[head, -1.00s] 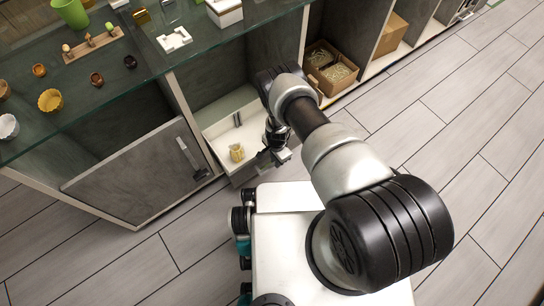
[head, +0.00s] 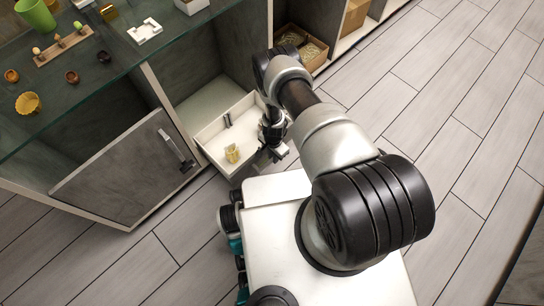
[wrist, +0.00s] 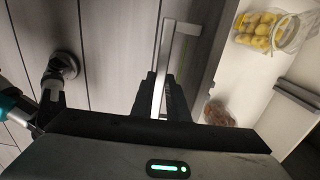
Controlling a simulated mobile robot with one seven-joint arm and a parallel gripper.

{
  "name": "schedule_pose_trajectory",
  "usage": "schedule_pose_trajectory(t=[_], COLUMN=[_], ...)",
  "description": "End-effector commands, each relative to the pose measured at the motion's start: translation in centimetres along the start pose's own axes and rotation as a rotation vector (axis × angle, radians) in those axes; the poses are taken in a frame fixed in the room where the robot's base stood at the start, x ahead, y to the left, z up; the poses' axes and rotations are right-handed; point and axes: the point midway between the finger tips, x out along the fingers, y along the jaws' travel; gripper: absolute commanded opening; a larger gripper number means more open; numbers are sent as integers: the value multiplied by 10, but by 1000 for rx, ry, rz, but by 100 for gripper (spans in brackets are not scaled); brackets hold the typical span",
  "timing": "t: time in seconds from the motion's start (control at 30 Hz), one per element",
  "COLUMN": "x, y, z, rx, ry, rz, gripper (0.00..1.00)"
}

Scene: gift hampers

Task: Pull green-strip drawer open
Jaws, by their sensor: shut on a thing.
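A drawer with white inner walls stands pulled out of the cabinet in the head view, its rim (head: 212,133) showing. Inside lies a clear jar of yellow pieces (head: 232,153), also in the wrist view (wrist: 265,33). My gripper (head: 271,152) is at the drawer's front. In the wrist view my gripper (wrist: 165,97) is shut on the drawer's bar handle (wrist: 166,52), which runs between the fingers. A brown lumpy item (wrist: 217,112) lies in the drawer, right of the fingers.
A grey cabinet door (head: 125,170) with a bar handle hangs left of the drawer. A glass counter (head: 75,110) above holds small cups and a wooden rack. A cardboard box (head: 302,45) sits in a right compartment. The plank floor at right is clear.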

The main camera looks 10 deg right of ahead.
Motion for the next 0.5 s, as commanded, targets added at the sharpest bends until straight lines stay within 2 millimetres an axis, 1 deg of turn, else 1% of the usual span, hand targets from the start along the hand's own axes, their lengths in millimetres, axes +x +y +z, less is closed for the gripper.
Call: schedule_pose_trajectory(t=[0.17, 0.2, 0.27, 0.3, 0.5], x=[0, 0, 0, 0, 0], y=[0, 0, 0, 0, 0], z=[1, 1, 1, 1, 0], rx=[-1, -1, -1, -1, 0], ry=[-3, -3, -2, -2, -1], rz=[1, 1, 1, 1, 0], gripper=[0, 21, 31, 33, 33])
